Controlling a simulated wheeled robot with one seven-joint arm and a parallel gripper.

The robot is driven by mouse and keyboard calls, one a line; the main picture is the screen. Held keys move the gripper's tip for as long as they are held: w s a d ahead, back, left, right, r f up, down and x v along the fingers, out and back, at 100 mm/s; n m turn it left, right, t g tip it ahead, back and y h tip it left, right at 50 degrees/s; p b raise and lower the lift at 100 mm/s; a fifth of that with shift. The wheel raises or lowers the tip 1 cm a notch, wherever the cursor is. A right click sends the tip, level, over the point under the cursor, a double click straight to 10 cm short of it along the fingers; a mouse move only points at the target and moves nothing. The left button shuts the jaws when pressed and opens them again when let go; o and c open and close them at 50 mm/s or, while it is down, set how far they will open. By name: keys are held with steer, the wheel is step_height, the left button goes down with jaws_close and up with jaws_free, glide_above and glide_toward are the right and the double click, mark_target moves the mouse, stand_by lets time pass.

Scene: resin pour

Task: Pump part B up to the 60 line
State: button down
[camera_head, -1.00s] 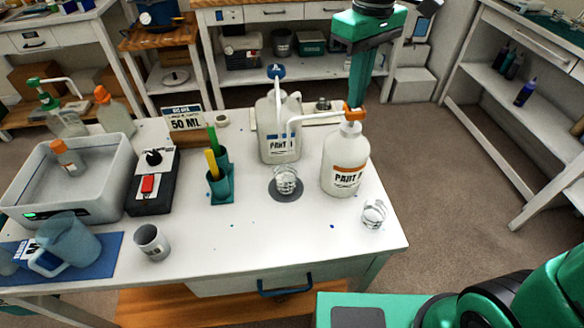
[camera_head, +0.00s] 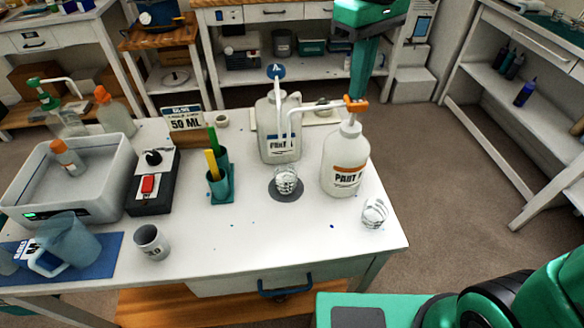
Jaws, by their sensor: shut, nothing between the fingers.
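The part B bottle (camera_head: 346,155), white with an orange label band, stands at the right of the white table. Its orange pump head (camera_head: 356,104) is raised, and its white spout points left, with the tip above a clear graduated cup (camera_head: 286,178). That cup stands on a dark round pad (camera_head: 286,196); its lines and liquid level are too small to read. My green gripper (camera_head: 357,92) is shut and empty, its fingertips at or just above the pump head. I cannot tell whether they touch it.
The part A bottle (camera_head: 279,135) with a blue pump top stands left of part B. A second clear cup (camera_head: 374,213) is near the right edge. A teal holder (camera_head: 221,186), black box (camera_head: 150,192) and grey tub (camera_head: 105,182) stand left. The table's front middle is clear.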

steer(key=shift+f, duration=0.3)
steer(key=shift+r, duration=0.1)
steer(key=shift+r, duration=0.35)
stand_by(0.3)
steer(key=shift+r, duration=3.05)
steer(key=s+d+f+m, duration=0.3)
steer(key=s+d+f, duration=0.1)
steer(key=d, duration=0.5)
steer(key=s+d+f+m, duration=0.4)
steer(key=d, duration=0.5)
steer(key=s+d+f+m, duration=0.3)
steer(key=s+d+f, duration=0.1)
steer(key=d, duration=0.5)
steer(key=s+d+f+m, duration=0.4)
steer(key=s+f, duration=0.2)
steer(key=s, duration=0.3)
steer(key=shift+s+d+m, duration=0.15)
steer(key=shift+d+m, duration=0.1)
steer(key=shift+m, duration=0.05)
